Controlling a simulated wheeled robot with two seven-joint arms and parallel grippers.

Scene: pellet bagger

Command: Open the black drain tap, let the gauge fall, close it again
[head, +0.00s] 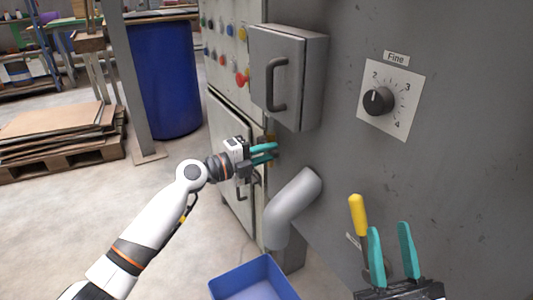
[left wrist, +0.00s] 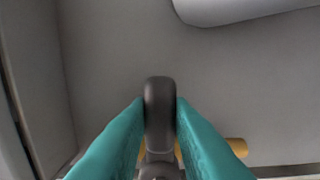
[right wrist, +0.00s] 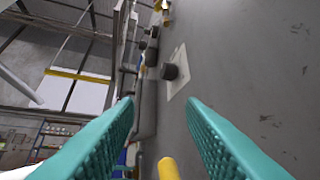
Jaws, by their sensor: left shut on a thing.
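The black drain tap (left wrist: 160,115) stands upright in the middle of the left wrist view, with brass-coloured parts (left wrist: 236,147) behind it. My left gripper (left wrist: 160,112) is shut on the tap's black handle, one teal finger on each side. In the head view my left gripper (head: 264,153) is at the machine's side, left of the grey pipe, and its fingers hide most of the tap. My right gripper (head: 392,255) is open and empty, before the grey panel; its parted fingers also show in the right wrist view (right wrist: 165,130). I see no gauge.
A yellow-handled lever (head: 358,215) stands close beside my right gripper. A grey pipe elbow (head: 291,207) projects above a blue bin (head: 256,280). A grey box with a handle (head: 288,77) and a "Fine" dial (head: 379,100) are on the panel.

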